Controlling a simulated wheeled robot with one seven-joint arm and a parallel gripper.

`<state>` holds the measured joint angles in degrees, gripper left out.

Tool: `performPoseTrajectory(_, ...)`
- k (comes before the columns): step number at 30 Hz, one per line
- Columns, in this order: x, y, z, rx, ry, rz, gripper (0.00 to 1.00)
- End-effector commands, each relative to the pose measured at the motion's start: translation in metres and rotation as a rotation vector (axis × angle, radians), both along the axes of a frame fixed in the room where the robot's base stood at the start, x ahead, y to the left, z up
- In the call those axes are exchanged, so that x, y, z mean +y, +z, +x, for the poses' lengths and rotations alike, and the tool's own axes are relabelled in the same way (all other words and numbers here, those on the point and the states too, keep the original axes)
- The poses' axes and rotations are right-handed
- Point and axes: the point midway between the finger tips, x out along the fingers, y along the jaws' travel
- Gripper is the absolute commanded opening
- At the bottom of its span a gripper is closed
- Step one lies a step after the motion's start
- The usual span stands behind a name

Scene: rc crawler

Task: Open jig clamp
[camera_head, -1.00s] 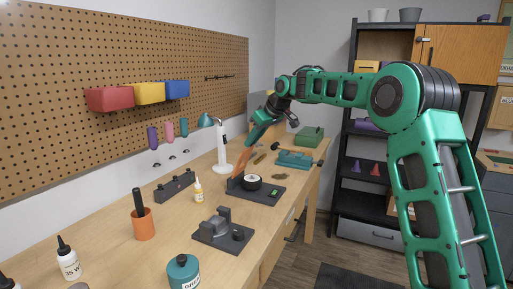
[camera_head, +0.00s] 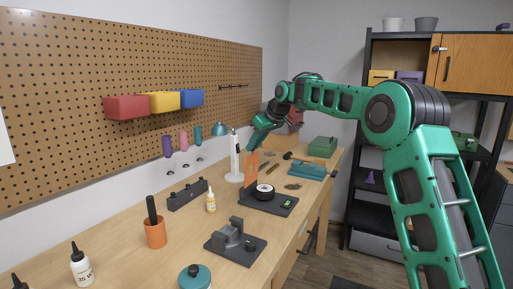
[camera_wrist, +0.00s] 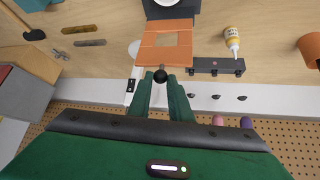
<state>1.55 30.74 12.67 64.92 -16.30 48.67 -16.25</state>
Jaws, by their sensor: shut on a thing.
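The jig is a dark base (camera_head: 285,207) on the workbench carrying a black wheel (camera_head: 264,191). Its orange clamp plate (camera_head: 251,168) stands raised at the jig's far left side. In the wrist view the plate (camera_wrist: 147,56) is a frame with a window, and a black ball knob (camera_wrist: 160,75) sits at its near edge. My gripper (camera_wrist: 161,78) is shut on this knob, with the green fingers either side of it. In the head view my gripper (camera_head: 253,146) is at the plate's top, and the fingertips are hard to make out.
A white lamp (camera_head: 235,165) stands close left of the plate. A dark block with holes (camera_head: 187,196), a yellow glue bottle (camera_head: 211,201), an orange cup (camera_head: 155,233) and a grey fixture (camera_head: 222,241) are nearer. The pegboard (camera_head: 70,110) rises along the left.

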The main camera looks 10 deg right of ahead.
Motion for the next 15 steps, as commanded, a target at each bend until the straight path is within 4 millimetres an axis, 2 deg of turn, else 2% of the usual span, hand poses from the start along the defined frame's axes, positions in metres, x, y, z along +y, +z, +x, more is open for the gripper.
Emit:
performPoseTrajectory(1, 0.002, 0.0057, 0.0006, -0.012, 0.002, 0.004, 0.0)
performPoseTrajectory(2, 0.0018, 0.0057, 0.0006, -0.012, 0.002, 0.004, 0.25)
performPoseTrajectory(3, 0.0014, 0.0053, 0.0005, -0.011, 0.002, 0.004, 0.35)
performPoseTrajectory(15, -0.0044, 0.0065, -0.0025, -0.004, -0.001, 0.001, 0.37)
